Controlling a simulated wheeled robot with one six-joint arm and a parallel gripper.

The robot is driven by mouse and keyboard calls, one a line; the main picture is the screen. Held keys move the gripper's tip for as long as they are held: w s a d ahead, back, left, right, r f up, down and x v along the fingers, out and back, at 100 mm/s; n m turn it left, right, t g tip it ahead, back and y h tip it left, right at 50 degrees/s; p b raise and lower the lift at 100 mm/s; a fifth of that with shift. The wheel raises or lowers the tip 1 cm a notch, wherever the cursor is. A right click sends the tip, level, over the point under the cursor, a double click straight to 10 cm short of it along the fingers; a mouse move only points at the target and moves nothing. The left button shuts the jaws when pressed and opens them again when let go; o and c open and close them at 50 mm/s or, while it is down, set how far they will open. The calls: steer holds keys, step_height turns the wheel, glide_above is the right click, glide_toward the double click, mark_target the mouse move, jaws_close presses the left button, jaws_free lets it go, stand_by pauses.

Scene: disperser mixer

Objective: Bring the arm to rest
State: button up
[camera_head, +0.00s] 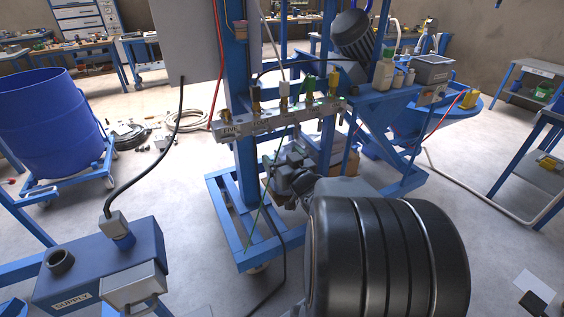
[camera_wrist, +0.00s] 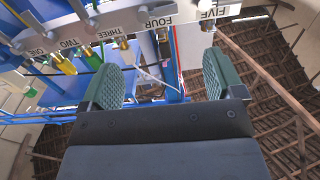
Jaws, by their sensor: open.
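My gripper (camera_wrist: 160,82) is open in the wrist view, with its two green-padded fingers apart and nothing visible between them. In the head view my dark arm end (camera_head: 290,170) is just below and in front of the labelled manifold bar (camera_head: 235,128). The bar also crosses the top of the wrist view (camera_wrist: 187,18), with labels from ONE to FIVE. A gap shows between the fingertips and the bar in the wrist view. The fingertips are too small to make out clearly in the head view.
Coloured hose fittings (camera_head: 309,84) sit on the bar, with hoses around them. The blue frame (camera_head: 245,170) stands close behind my arm. A blue supply box (camera_head: 100,262) is at the lower left and a blue drum (camera_head: 48,122) at the left. Open floor (camera_head: 180,205) lies between.

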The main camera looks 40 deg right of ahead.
stand_by(0.5)
steer(key=s+d+f+m+g+h, duration=0.2)
steer(key=s+d+f+g+h, duration=0.15)
steer(key=f+g, duration=0.35)
steer(key=s+a+g+y+p, duration=0.1)
steer(key=s+a+g+p, duration=0.1)
steer(key=s+g+p, duration=0.15)
steer(key=s+a+r+n+g+y+p, duration=0.2)
steer(key=a+r+p, duration=0.2)
steer(key=a, duration=0.5)
steer(key=s+a+r+n+g+y+p, duration=0.1)
steer(key=s+a+r+n+y+p, duration=0.1)
steer(key=a+r+p, duration=0.3)
steer(key=s+a+r+y, duration=0.1)
steer(key=a+r, duration=0.3)
steer(key=a, duration=0.1)
steer(key=shift+a+r+g, duration=0.15)
steer(key=shift+r+g, duration=0.05)
steer(key=shift+g, duration=0.15)
